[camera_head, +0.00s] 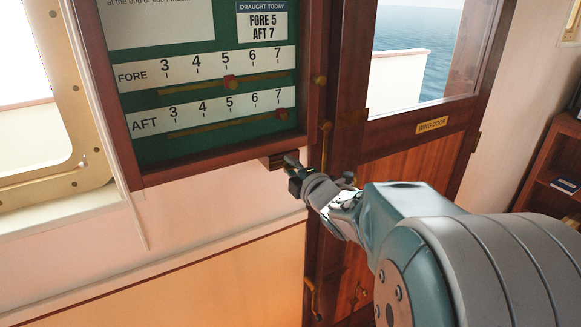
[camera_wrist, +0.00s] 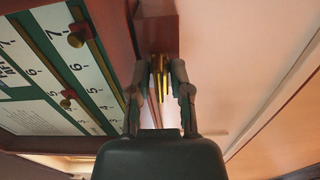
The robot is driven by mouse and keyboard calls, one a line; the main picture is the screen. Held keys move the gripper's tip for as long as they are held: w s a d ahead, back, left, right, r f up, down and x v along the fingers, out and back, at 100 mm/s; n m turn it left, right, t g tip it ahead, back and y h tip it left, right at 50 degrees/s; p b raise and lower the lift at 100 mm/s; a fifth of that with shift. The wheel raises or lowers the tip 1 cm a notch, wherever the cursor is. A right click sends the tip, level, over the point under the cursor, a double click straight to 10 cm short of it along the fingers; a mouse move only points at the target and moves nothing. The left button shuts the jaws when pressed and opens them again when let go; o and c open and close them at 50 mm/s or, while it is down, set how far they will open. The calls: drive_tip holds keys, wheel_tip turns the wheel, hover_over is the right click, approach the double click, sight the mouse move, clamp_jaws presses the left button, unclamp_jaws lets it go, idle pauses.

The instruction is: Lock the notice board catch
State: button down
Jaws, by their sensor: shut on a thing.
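The notice board (camera_head: 127,106) has a dark wooden frame around a green panel and hangs on the wall at the upper left of the head view. A small wooden block (camera_head: 271,161) sits under its lower right corner; it also shows at the top of the wrist view (camera_wrist: 157,28). The brass catch (camera_wrist: 159,72) stands out from this block in the wrist view. My gripper (camera_head: 291,172) is at the block, its two fingers (camera_wrist: 159,82) closed about the catch. The fingers mostly hide the catch in the head view, and whether it is locked cannot be told.
The board carries FORE and AFT scales with red sliders, the fore one (camera_head: 230,82) near 5 and the aft one (camera_head: 282,114) near 7. A wooden wing door (camera_head: 416,152) stands to the right. The wall (camera_head: 200,215) below the board is clear.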

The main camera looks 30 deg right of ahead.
drive_tip(key=m, duration=0.4)
drive_tip(key=shift+f+m, duration=0.25)
drive_tip(key=shift+m, duration=0.05)
drive_tip(key=m, duration=0.4)
drive_tip(key=shift+m, duration=0.3)
drive_tip(key=m, duration=0.4)
drive_tip(key=shift+m, duration=2)
drive_tip(key=shift+r, duration=0.1)
drive_tip(key=c, duration=0.8)
unclamp_jaws()
drive_tip(key=shift+s, duration=0.1)
